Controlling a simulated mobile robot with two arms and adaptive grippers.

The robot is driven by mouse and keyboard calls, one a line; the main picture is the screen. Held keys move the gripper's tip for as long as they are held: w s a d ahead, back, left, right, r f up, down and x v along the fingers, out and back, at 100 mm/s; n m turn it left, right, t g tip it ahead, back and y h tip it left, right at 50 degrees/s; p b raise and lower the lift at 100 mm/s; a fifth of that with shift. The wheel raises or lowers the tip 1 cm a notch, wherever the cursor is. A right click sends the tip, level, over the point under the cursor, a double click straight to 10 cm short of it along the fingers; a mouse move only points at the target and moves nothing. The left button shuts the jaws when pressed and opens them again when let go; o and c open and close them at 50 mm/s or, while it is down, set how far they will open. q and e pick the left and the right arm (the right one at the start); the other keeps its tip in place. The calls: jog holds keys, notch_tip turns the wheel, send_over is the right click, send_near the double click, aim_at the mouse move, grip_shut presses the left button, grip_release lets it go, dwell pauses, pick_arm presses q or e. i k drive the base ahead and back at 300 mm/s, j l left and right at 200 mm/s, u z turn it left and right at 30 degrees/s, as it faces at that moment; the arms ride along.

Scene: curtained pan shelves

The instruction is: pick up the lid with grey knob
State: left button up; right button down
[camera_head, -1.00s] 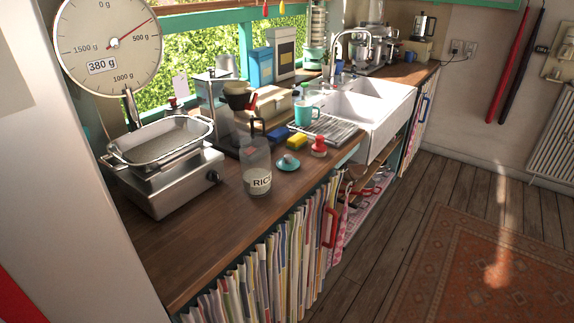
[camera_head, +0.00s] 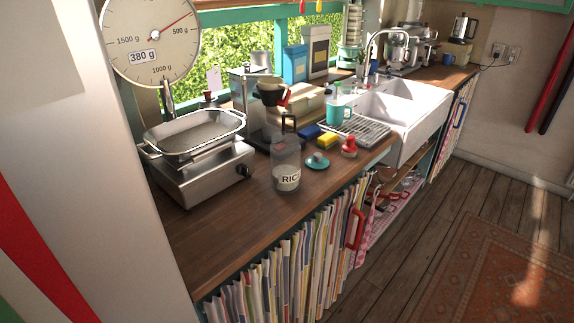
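A small round teal lid (camera_head: 317,161) lies on the wooden counter (camera_head: 230,230), just right of the rice jar. Its knob looks pale grey, but it is small in the picture. A red knobbed piece (camera_head: 349,147) stands to its right, near the counter's front edge. The glass jar (camera_head: 286,168) labelled RICE stands upright left of the teal lid. Neither of my grippers shows in this view.
A scale with a metal tray (camera_head: 197,134) stands on the left. The front left counter is bare. Striped curtains (camera_head: 290,275) hang below.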

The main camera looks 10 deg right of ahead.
aim_at(317, 161)
jog(key=i+l, duration=0.15)
jog(key=l, duration=0.25)
jog(key=i+l, duration=0.15)
jog(key=l, duration=0.2)
jog(key=i+l, duration=0.1)
jog(key=l, duration=0.3)
jog(key=i+l, duration=0.15)
jog(key=l, duration=0.25)
